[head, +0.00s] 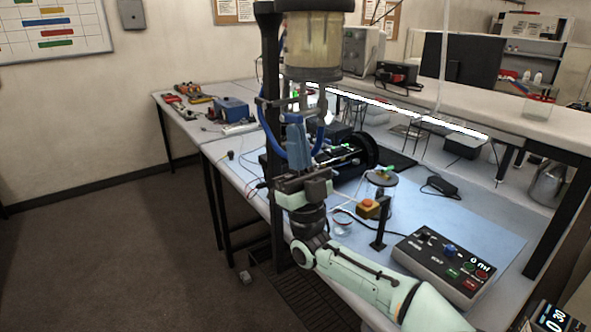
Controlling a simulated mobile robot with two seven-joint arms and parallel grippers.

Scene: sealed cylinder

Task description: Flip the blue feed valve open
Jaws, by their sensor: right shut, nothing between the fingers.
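My right arm rises from the bottom right. Its gripper (296,130) points up in front of the dark column, below the hanging tank (313,45) of yellowish liquid. Its blue-grey fingers are together, with nothing seen between them. A curved blue part (320,132), perhaps tubing, shows just right of the fingers, and more blue shows to their left. I cannot pick out the blue feed valve's handle surely; the fingers cover part of the area under the tank. Whether the fingers touch anything there cannot be told. My left gripper is out of view.
A dark column (270,60) stands close to the gripper. The floor at left is clear.

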